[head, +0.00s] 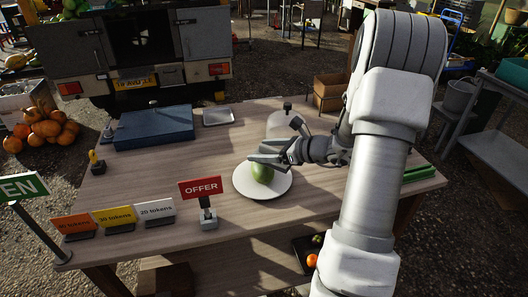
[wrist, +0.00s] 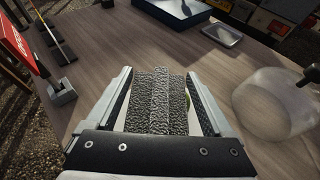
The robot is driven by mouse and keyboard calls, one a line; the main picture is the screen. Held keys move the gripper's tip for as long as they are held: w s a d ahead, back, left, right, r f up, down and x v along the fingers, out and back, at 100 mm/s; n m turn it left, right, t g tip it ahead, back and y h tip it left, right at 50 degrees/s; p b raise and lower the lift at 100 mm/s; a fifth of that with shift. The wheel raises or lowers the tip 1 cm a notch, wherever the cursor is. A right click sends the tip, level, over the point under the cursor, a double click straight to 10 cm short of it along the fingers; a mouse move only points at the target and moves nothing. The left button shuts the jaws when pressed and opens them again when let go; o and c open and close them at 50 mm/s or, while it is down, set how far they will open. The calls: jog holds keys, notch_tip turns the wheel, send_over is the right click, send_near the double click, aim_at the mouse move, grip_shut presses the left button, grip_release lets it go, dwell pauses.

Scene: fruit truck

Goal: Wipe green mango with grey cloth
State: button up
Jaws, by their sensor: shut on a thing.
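The green mango (head: 262,171) lies on a white round plate (head: 280,187) near the middle of the wooden table. My gripper (head: 258,157) is at the mango's upper side in the head view. In the wrist view my gripper (wrist: 160,100) is shut on the grey cloth (wrist: 160,88), a rough, folded piece filling the space between the fingers. The cloth hides most of the mango there; only a sliver of green shows at its right edge. I cannot tell whether the cloth touches the mango.
A red OFFER sign (head: 200,186) stands left of the plate, with several token cards along the front edge. A blue case (head: 153,127) and metal tray (head: 217,116) lie behind.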

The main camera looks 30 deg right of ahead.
jog(key=shift+r+p, duration=1.6)
jog(key=shift+r, duration=0.6)
